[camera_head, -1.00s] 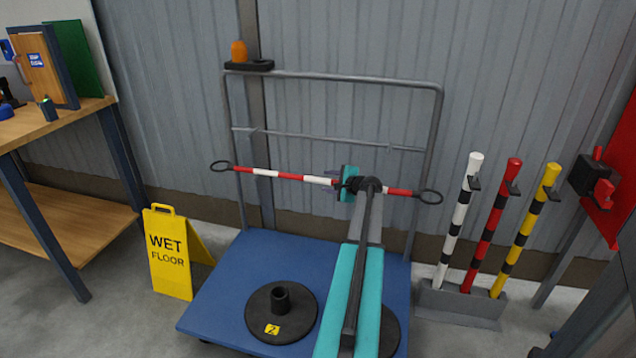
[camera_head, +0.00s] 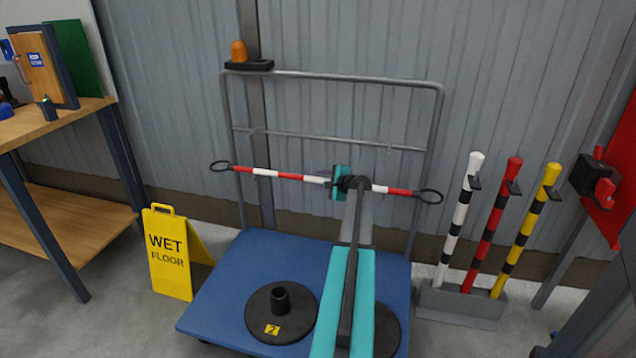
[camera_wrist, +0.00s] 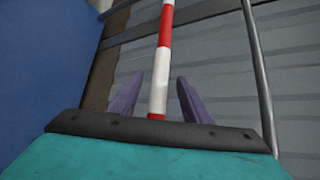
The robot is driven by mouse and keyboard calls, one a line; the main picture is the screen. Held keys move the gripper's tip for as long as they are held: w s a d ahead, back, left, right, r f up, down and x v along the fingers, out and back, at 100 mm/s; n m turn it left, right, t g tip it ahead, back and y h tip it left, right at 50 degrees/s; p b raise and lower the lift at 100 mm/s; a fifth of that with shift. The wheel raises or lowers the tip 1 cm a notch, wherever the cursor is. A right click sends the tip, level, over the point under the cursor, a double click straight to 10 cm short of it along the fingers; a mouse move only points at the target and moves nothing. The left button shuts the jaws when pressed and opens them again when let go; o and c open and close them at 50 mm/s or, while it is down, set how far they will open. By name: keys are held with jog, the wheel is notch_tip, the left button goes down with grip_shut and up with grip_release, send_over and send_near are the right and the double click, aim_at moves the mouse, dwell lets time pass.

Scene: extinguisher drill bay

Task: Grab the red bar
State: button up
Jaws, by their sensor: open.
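The red-and-white striped bar (camera_head: 289,177) lies roughly level across the trolley's frame in the head view, with a dark ring at each end. My gripper (camera_head: 331,183) is at the bar, right of its middle, and my arm hides a short stretch of it. In the wrist view the bar (camera_wrist: 164,50) runs lengthwise between the two open purple fingers of my gripper (camera_wrist: 156,82). Gaps show on both sides at the fingertips. Whether the bar touches anything nearer the palm cannot be told.
White, red and yellow banded posts (camera_head: 482,235) stand in a rack at right. A yellow wet-floor sign (camera_head: 168,262) and workbench (camera_head: 60,125) are left.

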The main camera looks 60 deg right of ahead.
jog(key=shift+w+d+f, duration=0.2)
jog(key=shift+w+f, duration=0.05)
jog(key=shift+w, duration=0.25)
jog(key=shift+c, duration=0.4)
grip_shut()
